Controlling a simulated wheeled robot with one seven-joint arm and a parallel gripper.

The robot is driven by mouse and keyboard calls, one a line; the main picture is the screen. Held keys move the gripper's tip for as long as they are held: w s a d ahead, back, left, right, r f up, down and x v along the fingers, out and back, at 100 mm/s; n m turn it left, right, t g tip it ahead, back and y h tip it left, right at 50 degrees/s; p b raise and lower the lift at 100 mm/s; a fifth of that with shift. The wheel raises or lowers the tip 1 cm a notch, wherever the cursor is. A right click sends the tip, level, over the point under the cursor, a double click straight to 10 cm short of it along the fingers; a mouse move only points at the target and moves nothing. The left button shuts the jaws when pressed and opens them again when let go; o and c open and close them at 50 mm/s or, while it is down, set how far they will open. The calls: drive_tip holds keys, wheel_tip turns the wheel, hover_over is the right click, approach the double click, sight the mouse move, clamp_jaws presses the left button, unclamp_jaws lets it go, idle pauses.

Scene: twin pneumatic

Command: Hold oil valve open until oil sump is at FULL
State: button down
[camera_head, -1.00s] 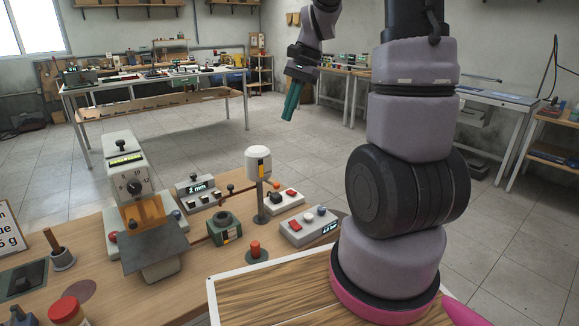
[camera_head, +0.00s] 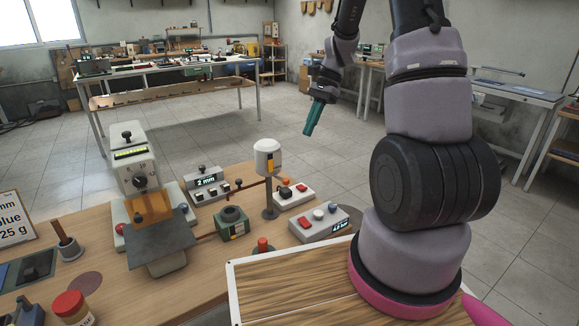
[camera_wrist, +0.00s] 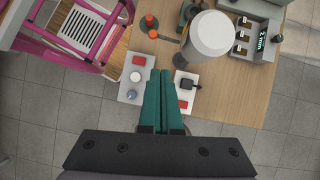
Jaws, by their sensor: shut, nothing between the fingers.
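A white cylinder (camera_head: 268,157) with a yellow and black gauge strip stands on a dark post on the wooden bench. A dark green block (camera_head: 232,223) with a small yellow and black gauge sits left of it, joined by a copper-coloured pipe. Which is the oil sump is not labelled, and no level can be read. An orange knob (camera_head: 286,182) shows right of the cylinder; I cannot tell whether it belongs to the oil valve. My gripper (camera_head: 310,133) is shut and empty, in the air behind the bench items. The wrist view shows its teal fingers (camera_wrist: 160,75) between two control boxes.
A box with red, white and blue controls (camera_wrist: 134,80) and a box with a black switch (camera_wrist: 187,84) flank my fingers in the wrist view. A grey press-like machine (camera_head: 135,165), a 2 mm display box (camera_head: 207,184) and a red knob (camera_head: 262,244) stand nearby.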

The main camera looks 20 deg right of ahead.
drive_tip(key=a+r+x, duration=0.1)
drive_tip(key=x, duration=1.1)
drive_tip(key=shift+s+a+f, duration=0.35)
drive_tip(key=shift+s, duration=0.1)
